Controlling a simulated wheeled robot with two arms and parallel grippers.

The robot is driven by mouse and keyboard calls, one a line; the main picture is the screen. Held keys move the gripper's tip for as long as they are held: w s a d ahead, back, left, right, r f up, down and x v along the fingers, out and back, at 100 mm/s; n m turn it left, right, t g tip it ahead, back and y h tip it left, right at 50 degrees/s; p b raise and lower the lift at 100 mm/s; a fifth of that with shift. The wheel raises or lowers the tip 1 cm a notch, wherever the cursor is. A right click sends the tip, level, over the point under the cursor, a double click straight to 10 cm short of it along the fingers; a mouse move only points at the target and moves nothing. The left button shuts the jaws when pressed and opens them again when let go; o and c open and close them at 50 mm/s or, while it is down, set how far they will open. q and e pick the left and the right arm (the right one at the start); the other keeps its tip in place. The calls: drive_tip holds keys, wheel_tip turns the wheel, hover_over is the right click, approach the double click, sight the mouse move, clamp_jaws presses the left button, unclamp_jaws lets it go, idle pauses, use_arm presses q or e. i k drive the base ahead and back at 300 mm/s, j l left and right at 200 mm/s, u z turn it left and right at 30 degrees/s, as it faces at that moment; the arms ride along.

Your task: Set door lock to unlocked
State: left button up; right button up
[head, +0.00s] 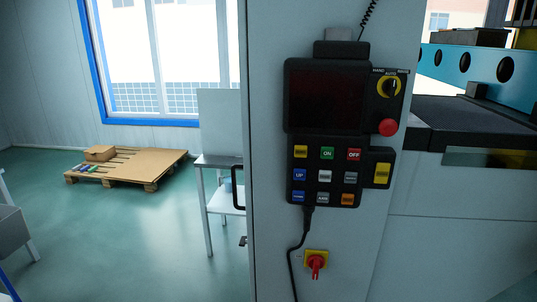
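A pale machine cabinet (268,40) fills the middle. A black control panel (335,140) is mounted on its face. A rotary selector (389,87) with a yellow ring and labels including HAND and AUTO sits at the panel's upper right. Low on the cabinet is a red rotary knob (316,264) on a yellow plate; its grip hangs about vertical. A black door handle (238,187) is on the cabinet's left edge. I cannot tell which control is the door lock, and no lock labels are readable. Neither of my grippers is in view.
The panel has a dark screen (326,98), several coloured buttons and a red round button (388,127). A black cable (297,248) hangs below it. A pallet (128,168) lies on the floor at left. A white table (213,163) stands behind the cabinet's left edge.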

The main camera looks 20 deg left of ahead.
sight(243, 241)
drive_tip(key=k+j, duration=0.1)
drive_tip(key=j, duration=0.4)
drive_tip(key=k+j, duration=0.1)
drive_tip(key=j, duration=0.85)
drive_tip(key=k+j, duration=0.15)
drive_tip(key=j, duration=0.3)
